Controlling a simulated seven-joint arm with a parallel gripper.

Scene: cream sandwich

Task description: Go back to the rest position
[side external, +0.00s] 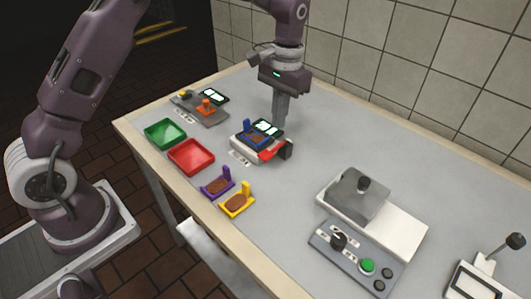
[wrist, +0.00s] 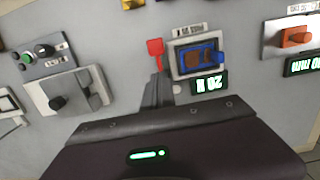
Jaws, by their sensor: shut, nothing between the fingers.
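My gripper (side external: 280,112) points down over the table, just behind a small station (side external: 240,149) that carries a blue holder (side external: 251,132) with a brown piece in it. The fingers are together with nothing between them. In the wrist view my gripper (wrist: 158,80) is beside the station's red lever (wrist: 155,48), and the blue holder (wrist: 200,57) shows to its right. I cannot tell how high the fingertips are above the table.
Green (side external: 165,134) and red (side external: 191,156) trays, a purple holder (side external: 217,187) and a yellow holder (side external: 237,203) line the table's near edge. A lidded machine (side external: 385,225), a button panel (side external: 350,260) and a levered device (side external: 485,275) stand right. The middle back is clear.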

